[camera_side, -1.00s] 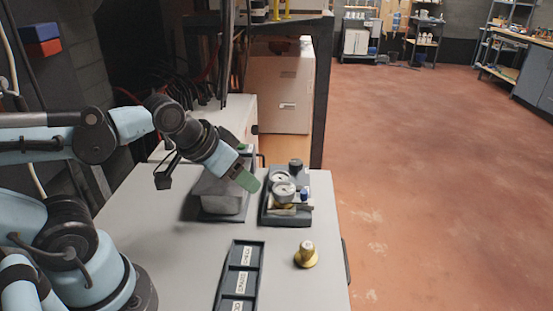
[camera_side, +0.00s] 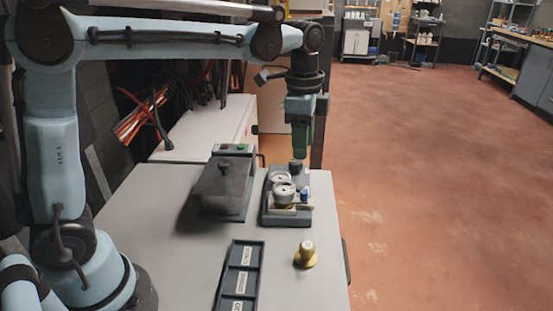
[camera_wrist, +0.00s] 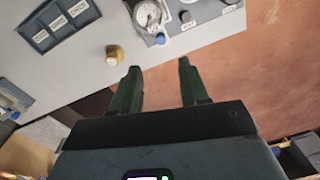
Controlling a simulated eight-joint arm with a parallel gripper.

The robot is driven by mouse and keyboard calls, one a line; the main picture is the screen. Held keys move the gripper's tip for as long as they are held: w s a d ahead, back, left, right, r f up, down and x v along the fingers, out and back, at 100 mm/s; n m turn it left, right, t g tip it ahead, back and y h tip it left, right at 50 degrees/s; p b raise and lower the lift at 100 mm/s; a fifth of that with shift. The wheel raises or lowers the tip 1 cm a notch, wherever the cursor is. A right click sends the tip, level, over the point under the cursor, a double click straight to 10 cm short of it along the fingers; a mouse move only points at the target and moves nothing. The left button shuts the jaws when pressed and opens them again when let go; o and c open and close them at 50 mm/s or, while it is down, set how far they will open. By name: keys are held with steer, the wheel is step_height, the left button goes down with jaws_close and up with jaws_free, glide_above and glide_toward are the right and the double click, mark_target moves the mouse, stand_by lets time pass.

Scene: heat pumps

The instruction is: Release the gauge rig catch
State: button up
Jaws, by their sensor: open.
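The gauge rig (camera_side: 274,213) is a dark base with round white-faced gauges (camera_side: 284,190), a small blue part (camera_side: 304,193) and a black knob (camera_side: 296,166) at its back. I cannot tell which part is the catch. In the side view my gripper (camera_side: 301,153) points down above the rig's back end, near the black knob; contact is unclear.
A dark lidded box (camera_side: 222,188) with a green button stands left of the rig. A brass knob-shaped piece (camera_side: 305,255) and a labelled black tray (camera_side: 240,272) are in front. The table's right edge (camera_side: 338,230) is close to the rig.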

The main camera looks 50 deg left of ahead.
mark_target(304, 191)
steer(key=shift+m, duration=0.4)
steer(key=f, duration=0.8)
steer(key=w+f, duration=0.1)
steer(key=f, duration=0.3)
steer(key=shift+d+f, duration=0.2)
steer(key=shift+f, duration=0.05)
steer(key=shift+c, duration=0.3)
jaws_close()
